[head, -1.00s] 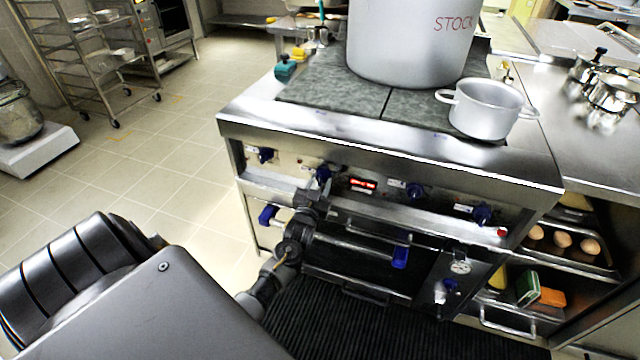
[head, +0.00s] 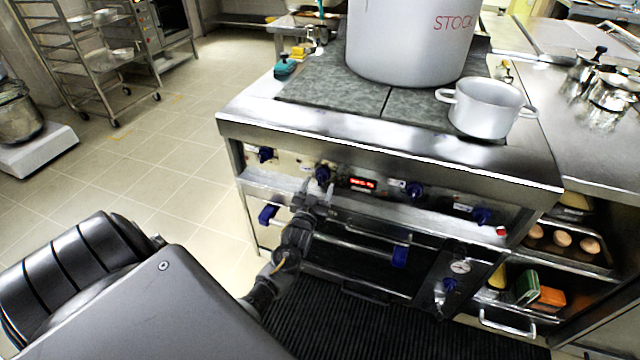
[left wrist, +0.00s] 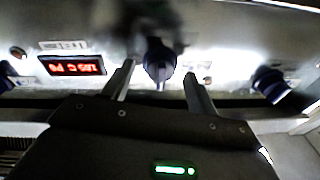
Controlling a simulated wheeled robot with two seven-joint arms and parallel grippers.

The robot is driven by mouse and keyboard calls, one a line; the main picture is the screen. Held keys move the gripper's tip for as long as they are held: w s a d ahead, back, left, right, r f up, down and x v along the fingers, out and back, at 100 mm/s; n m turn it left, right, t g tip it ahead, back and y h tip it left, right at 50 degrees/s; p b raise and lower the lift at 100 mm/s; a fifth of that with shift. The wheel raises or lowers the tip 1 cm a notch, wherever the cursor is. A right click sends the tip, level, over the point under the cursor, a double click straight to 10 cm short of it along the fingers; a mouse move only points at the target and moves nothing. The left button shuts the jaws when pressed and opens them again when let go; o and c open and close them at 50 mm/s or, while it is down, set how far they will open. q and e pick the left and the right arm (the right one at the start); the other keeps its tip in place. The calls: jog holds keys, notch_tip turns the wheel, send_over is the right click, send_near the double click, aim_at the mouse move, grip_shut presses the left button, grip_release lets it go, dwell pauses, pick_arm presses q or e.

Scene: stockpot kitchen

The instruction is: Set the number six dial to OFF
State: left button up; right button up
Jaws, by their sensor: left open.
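The stove's front panel carries a row of blue dials. From left to right in the head view they are the far-left dial (head: 265,155), the second dial (head: 322,173), the third dial (head: 414,190) and the right dial (head: 482,215). I cannot read their numbers or tell which is number six. My left gripper (head: 318,187) is open just in front of the second dial. In the left wrist view that dial (left wrist: 160,62) sits between the spread fingertips (left wrist: 158,72), with a gap on each side. My right gripper is not in view.
A lit red display (head: 362,183) is right of the second dial; it also shows in the left wrist view (left wrist: 72,66). An oven handle bar (head: 350,243) runs below. A stockpot (head: 410,45) and a small pot (head: 485,108) stand on the stove.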

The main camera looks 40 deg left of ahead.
pick_arm(q)
jog(key=v, duration=0.9)
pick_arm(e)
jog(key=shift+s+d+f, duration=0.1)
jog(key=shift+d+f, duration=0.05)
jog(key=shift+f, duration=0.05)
pick_arm(q)
jog(key=shift+s, duration=0.1)
